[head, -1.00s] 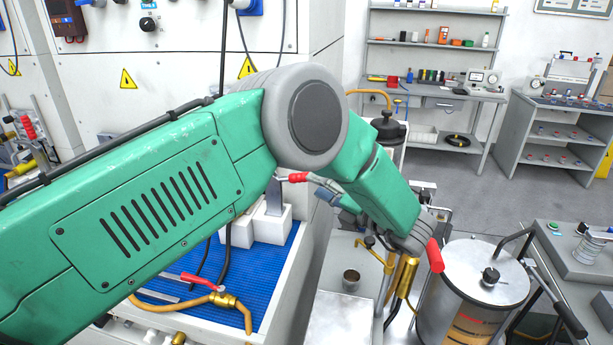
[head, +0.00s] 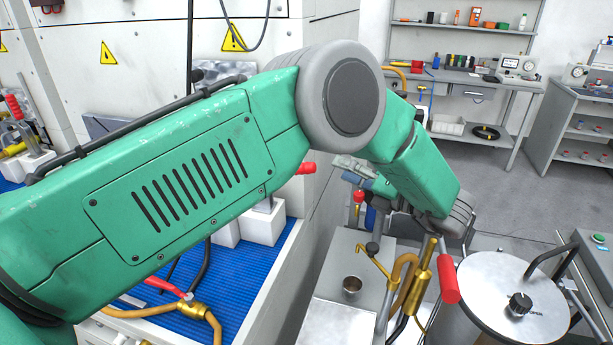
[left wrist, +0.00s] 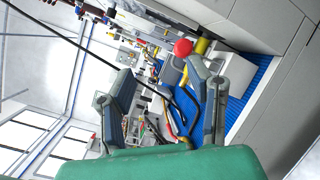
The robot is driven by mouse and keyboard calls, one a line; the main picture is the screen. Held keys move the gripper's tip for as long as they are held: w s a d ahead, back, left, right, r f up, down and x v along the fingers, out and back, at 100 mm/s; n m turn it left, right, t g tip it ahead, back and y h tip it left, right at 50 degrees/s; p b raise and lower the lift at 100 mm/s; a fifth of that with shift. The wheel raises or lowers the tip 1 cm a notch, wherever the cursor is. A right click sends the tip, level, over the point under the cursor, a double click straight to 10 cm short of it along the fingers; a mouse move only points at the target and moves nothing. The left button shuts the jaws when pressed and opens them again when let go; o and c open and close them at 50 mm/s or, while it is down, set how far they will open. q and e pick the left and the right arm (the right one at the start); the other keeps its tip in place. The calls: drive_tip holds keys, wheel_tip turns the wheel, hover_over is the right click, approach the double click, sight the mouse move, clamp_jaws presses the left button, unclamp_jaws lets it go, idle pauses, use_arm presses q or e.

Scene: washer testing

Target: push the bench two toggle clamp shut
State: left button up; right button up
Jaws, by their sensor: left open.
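A red handle grip (head: 305,168), which looks like the toggle clamp's, sticks out from behind my left arm in the head view. The clamp's base is hidden behind the arm, by white blocks (head: 262,222) on a blue-matted bench (head: 250,262). My left gripper (left wrist: 162,78) shows in the left wrist view with its two fingers wide apart and nothing held. A round red tip (left wrist: 183,47), likely the same handle, appears near the right finger's end; I cannot tell whether they touch. In the head view my arm hides most of this gripper. My right gripper is not in view.
A brass valve with a red lever (head: 190,305) lies at the bench front. Open floor (head: 490,185) lies behind.

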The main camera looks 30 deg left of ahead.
sight(310, 173)
use_arm(q)
drive_tip(key=a+f+b, duration=0.2)
drive_tip(key=a+f, duration=0.2)
drive_tip(key=shift+w+a+f+b, duration=0.15)
drive_tip(key=shift+w+a+b, duration=0.05)
drive_tip(key=shift+b, duration=0.1)
drive_tip(key=a, duration=0.2)
drive_tip(key=w+a+p, duration=0.1)
drive_tip(key=a, duration=0.2)
drive_tip(key=a+p, duration=0.1)
drive_tip(key=a, duration=0.2)
drive_tip(key=shift+w, duration=0.15)
drive_tip(key=shift+a+f, duration=0.15)
drive_tip(key=shift+a, duration=0.5)
drive_tip(key=shift+d, duration=0.35)
clamp_jaws()
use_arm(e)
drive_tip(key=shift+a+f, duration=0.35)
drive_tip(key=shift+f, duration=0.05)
